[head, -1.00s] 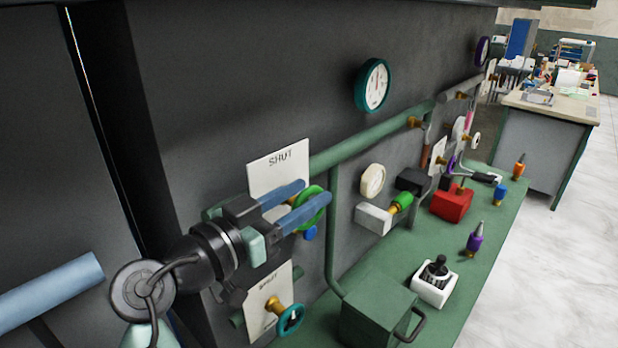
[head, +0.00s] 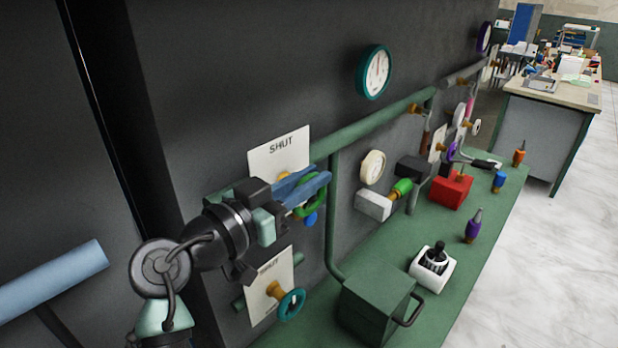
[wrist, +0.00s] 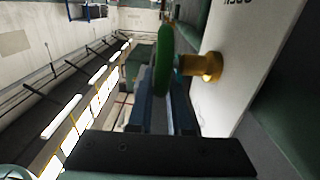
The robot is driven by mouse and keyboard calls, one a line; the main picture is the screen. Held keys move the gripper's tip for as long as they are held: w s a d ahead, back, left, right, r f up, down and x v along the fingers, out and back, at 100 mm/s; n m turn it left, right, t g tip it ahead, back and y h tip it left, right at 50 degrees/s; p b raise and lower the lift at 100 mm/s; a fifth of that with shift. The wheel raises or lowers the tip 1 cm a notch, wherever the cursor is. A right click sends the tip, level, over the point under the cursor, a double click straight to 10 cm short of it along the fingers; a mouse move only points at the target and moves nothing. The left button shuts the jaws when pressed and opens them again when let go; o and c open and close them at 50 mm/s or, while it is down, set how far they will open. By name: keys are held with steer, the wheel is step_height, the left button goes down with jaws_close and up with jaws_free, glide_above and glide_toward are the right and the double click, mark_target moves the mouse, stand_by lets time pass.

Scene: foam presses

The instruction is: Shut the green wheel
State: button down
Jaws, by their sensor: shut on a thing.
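The green wheel (head: 316,208) is on a valve in front of an upper white plate marked SHUT (head: 279,152) on the dark wall. My gripper (head: 309,187), with blue fingers, is shut on the wheel's rim and partly covers it. In the wrist view the green wheel (wrist: 164,62) shows edge-on at the ends of the blue fingers (wrist: 152,108), with its brass stem (wrist: 205,67) to the right. The exact contact points are hard to see.
A teal wheel (head: 291,304) sits below on another plate. A green pipe (head: 375,137) runs along the wall under a teal-rimmed gauge (head: 375,72). A green box (head: 375,300), a white holder (head: 432,271) and a red block (head: 452,190) stand on the green bench.

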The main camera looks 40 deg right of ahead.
mark_target(321, 199)
steer(key=shift+r+y, duration=0.1)
steer(key=shift+y, duration=0.2)
steer(key=shift+d+r+y+p, duration=0.15)
steer(key=shift+d+y+p, duration=0.25)
steer(key=shift+y+p, duration=0.7)
steer(key=y+p, duration=0.2)
steer(key=d+y+p, duration=0.1)
steer(key=y+p, duration=0.1)
steer(key=shift+y, duration=0.4)
steer(key=y+p, duration=0.1)
steer(key=p, duration=0.1)
steer(key=f+y+p, duration=0.1)
steer(key=y+p, duration=0.3)
steer(key=shift+w+d+f+g, duration=0.1)
steer(key=shift+d+f+g, duration=0.05)
steer(key=shift+d+g, duration=0.25)
steer(key=y+p, duration=0.2)
steer(key=shift+f+y, duration=0.3)
steer(key=shift+f, duration=0.1)
steer(key=shift+f+y+p, duration=0.25)
steer(key=shift+y+p, duration=0.25)
steer(key=shift+f, duration=0.1)
steer(key=c, duration=0.8)
jaws_free()
steer(key=shift+c, duration=0.2)
